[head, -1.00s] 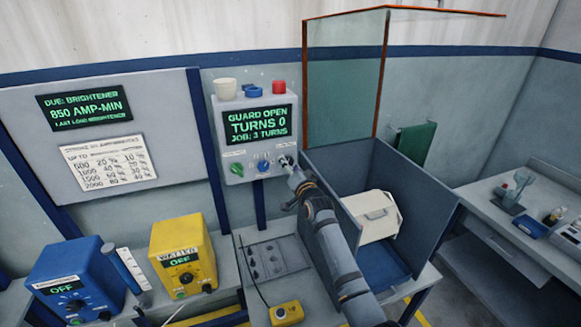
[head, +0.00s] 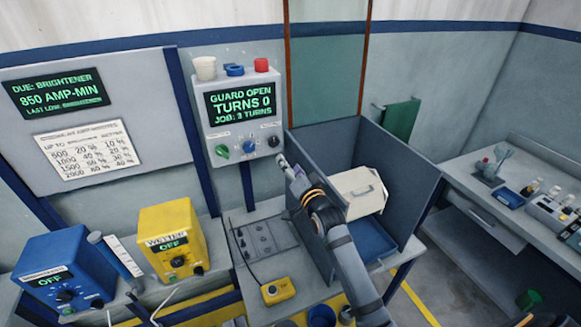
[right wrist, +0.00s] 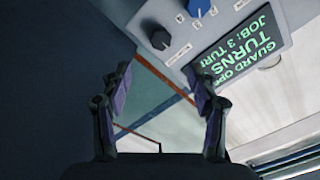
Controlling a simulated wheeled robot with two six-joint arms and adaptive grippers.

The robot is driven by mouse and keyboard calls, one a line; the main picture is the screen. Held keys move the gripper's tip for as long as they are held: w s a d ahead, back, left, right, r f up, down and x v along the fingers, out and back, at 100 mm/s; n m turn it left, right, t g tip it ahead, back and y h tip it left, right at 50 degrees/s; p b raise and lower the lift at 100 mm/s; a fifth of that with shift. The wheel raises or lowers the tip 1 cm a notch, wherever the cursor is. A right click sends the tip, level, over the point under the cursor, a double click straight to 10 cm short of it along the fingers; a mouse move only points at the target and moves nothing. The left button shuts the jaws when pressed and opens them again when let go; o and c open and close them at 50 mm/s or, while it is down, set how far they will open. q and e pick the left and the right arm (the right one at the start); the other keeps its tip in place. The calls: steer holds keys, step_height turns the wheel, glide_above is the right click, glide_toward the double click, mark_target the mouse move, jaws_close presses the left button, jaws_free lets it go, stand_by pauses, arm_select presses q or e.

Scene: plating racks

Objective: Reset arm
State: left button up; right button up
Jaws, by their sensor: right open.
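My right gripper (head: 283,163) is in front of the grey control box (head: 207,133), just below its row of knobs. In the right wrist view its two fingers (right wrist: 160,95) stand apart with nothing between them, and the box's knobs and screen show beyond them. A gap appears between the fingertips and the black knob (head: 273,141). The box's screen (head: 240,101) reads guard open, turns 0, job 3 turns. My left gripper is not in either view.
An open-topped grey enclosure (head: 405,190) stands right of my right arm, with a cream box (head: 350,197) and a blue tray (head: 372,238) inside. A blue unit (head: 65,262) and a yellow unit (head: 172,226) stand at left. A yellow pendant (head: 278,291) lies on the bench.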

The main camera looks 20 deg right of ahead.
steer(key=s+f+n+g, duration=0.3)
steer(key=s+f+g, duration=0.3)
steer(key=f, duration=0.4)
steer(key=s+d+f+n+g+h, duration=0.1)
steer(key=s+f+n+g, duration=0.3)
steer(key=s, duration=0.9)
steer(key=s+f+n+g, duration=0.3)
steer(key=s+f+g, duration=0.15)
steer(key=s, duration=0.85)
step_height(320, 180, down, 29)
steer(key=s+d+g+b, duration=0.1)
steer(key=d+b, duration=0.2)
steer(key=b, duration=0.1)
steer(key=s+d+f+m+g+b, duration=0.1)
steer(key=s+f+b, duration=0.3)
steer(key=s+f, duration=1.6)
step_height(320, 180, down, 3)
steer(key=shift+s+d+f+b, duration=0.15)
steer(key=shift+s+f+b, duration=0.05)
steer(key=shift+s+b, duration=0.15)
